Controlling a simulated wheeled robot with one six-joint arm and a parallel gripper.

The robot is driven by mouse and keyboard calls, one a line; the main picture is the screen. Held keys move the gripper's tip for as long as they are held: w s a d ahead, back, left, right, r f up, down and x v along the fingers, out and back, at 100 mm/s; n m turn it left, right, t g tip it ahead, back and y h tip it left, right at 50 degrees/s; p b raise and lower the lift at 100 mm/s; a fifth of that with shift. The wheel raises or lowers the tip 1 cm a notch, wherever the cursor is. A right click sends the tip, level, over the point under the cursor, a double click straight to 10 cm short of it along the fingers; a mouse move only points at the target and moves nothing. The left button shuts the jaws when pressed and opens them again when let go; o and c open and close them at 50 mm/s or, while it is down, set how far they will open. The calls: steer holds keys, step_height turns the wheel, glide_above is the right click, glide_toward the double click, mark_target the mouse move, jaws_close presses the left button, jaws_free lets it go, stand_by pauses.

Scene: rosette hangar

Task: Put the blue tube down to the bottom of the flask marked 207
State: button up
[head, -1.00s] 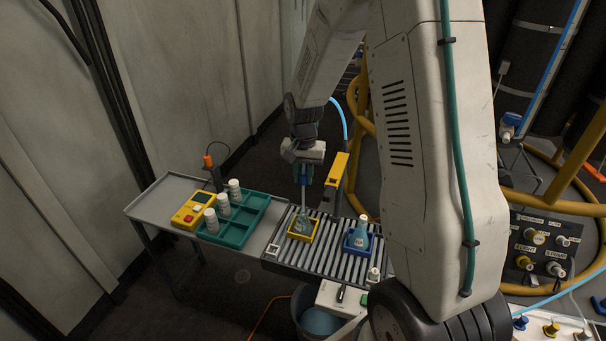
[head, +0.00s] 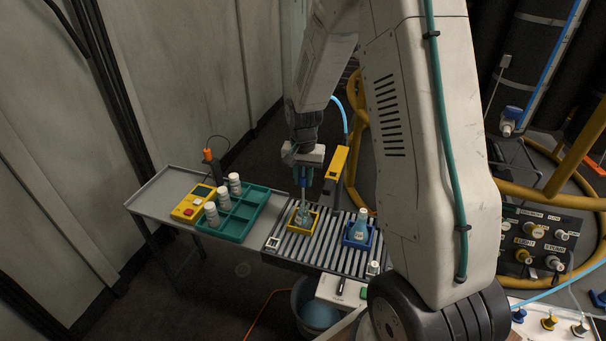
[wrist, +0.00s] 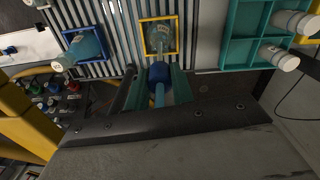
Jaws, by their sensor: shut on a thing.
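My gripper (head: 303,174) is shut on the blue tube (wrist: 157,76), and holds it upright. In the head view the tube hangs below the jaws, over a clear flask (head: 302,216) in a yellow square holder (head: 290,225). The tube's lower end appears to be in the flask's neck, but how deep I cannot tell. The wrist view also shows this flask (wrist: 160,35) beyond the tube. A second flask (head: 358,234) with a white cap and blue contents stands in a blue holder (head: 346,246) to the right. The flask numbers are too small to read.
A teal tray (head: 262,197) with several white-capped bottles stands left of the ribbed rack (head: 328,245). A yellow device (head: 187,210) lies beside it. A yellow post (head: 336,163) rises close to the right of my gripper.

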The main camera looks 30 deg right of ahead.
mark_target(303, 190)
steer(key=shift+f, duration=2.7)
steer(key=o, duration=1.5)
steer(key=shift+r, duration=3)
